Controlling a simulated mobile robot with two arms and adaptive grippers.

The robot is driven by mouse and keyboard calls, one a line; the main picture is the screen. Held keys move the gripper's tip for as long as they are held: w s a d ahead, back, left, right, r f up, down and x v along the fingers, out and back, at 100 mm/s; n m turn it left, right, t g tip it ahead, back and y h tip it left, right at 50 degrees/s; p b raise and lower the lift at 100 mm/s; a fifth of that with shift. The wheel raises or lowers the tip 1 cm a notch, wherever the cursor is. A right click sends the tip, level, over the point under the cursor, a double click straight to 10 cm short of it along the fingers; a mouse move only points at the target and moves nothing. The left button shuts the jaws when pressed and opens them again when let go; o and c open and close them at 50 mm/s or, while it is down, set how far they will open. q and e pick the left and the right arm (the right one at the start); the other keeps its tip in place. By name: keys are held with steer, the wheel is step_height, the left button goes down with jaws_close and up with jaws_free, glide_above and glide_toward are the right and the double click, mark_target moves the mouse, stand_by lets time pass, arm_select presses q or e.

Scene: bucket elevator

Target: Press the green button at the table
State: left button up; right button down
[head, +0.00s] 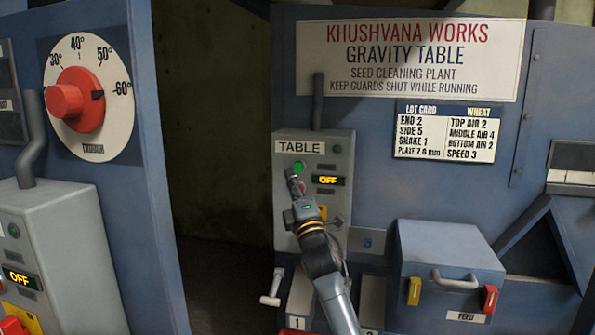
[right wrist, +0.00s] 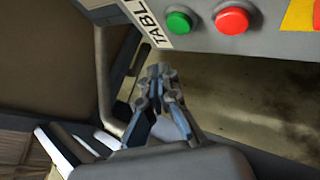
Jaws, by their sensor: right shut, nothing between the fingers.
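The green button (head: 299,167) sits on the grey TABLE control box (head: 285,231), under its TABLE label. It also shows in the right wrist view (right wrist: 178,22), beside a red button (right wrist: 232,20). My right gripper (head: 292,177) is shut and empty, with its fingertips just below and left of the green button in the head view. In the right wrist view its closed fingertips (right wrist: 160,76) appear apart from the button. The display (head: 328,180) on the box reads OFF. The gripper partly hides the red button in the head view. My left gripper is out of view.
A dial with a red knob (head: 66,100) and another grey control box (head: 62,255) reading OFF are at the left. A dark gap (head: 215,150) lies between the blue panels. A blue feed box (head: 445,262) juts out at the lower right.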

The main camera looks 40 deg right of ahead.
mark_target(298, 167)
steer(key=shift+w+d+b, duration=0.3)
steer(key=shift+w+d, duration=0.85)
steer(key=shift+d, duration=0.2)
steer(key=shift+d, duration=0.1)
stand_by(0.5)
steer(key=shift+w+d, duration=0.25)
steer(key=shift+w+d+r+b, duration=0.1)
steer(key=shift+w+d+b, duration=0.2)
steer(key=shift+d+b, duration=0.05)
stand_by(0.9)
steer(key=shift+a, duration=0.1)
steer(key=shift+s+a, duration=0.55)
steer(key=shift+s, duration=0.05)
